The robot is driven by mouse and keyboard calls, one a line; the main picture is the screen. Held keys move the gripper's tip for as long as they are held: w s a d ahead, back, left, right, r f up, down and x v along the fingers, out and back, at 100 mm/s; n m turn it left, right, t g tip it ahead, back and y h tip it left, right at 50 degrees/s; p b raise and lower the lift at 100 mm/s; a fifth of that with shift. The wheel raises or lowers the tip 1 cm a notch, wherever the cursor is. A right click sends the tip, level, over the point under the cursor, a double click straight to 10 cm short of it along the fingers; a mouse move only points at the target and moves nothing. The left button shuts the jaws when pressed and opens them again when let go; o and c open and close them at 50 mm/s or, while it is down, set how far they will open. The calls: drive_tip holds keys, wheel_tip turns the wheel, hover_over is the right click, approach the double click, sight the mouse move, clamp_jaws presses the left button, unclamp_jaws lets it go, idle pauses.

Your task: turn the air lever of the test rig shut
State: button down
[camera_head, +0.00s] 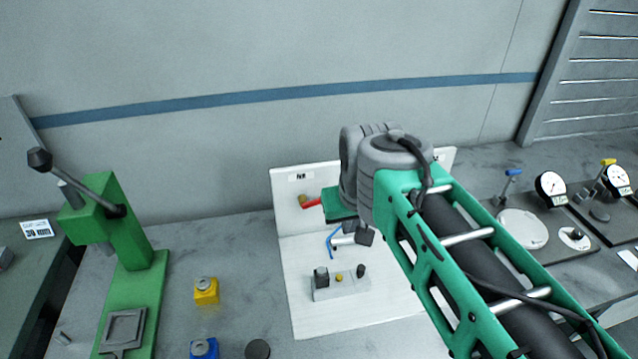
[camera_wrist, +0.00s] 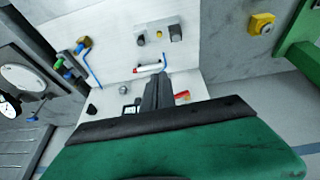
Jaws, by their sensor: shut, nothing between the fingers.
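The test rig is a white back panel and base plate (camera_head: 312,313), also in the wrist view (camera_wrist: 118,57). The red air lever (camera_head: 311,203) sits by a brass fitting under a label on the panel's left part and lies roughly sideways, its end close to my green hand. In the wrist view the red lever (camera_wrist: 182,95) shows just right of my fingers, partly hidden. My gripper (camera_head: 365,237) is in front of the panel, shut and empty. In the wrist view its dark fingers (camera_wrist: 158,82) stand beside the lever; I cannot tell whether they touch it.
A blue tube (camera_head: 330,243) and a grey block with knobs (camera_head: 341,288) are on the rig's base. A green press (camera_head: 122,240) stands left, with a yellow block (camera_head: 206,291) and a blue block (camera_head: 204,348) near it. Gauges (camera_head: 550,188) stand right. My arm hides the panel's right part.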

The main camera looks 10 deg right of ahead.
drive_tip(key=w+a+r+g+b, duration=0.1)
drive_tip(key=w+r, duration=0.1)
drive_tip(key=w, duration=0.7)
drive_tip(key=w+a+r+b, duration=0.1)
drive_tip(key=w+r, duration=0.1)
drive_tip(key=w, duration=0.8)
drive_tip(key=s+x, duration=0.1)
drive_tip(key=x, duration=1.2)
drive_tip(key=shift+s+d+f+p, duration=0.3)
drive_tip(key=shift+d+f+p, duration=0.05)
drive_tip(key=shift+p, duration=0.1)
drive_tip(key=shift+d+f+b, duration=0.7)
drive_tip(key=shift+f+b, duration=0.05)
drive_tip(key=shift+r, duration=0.1)
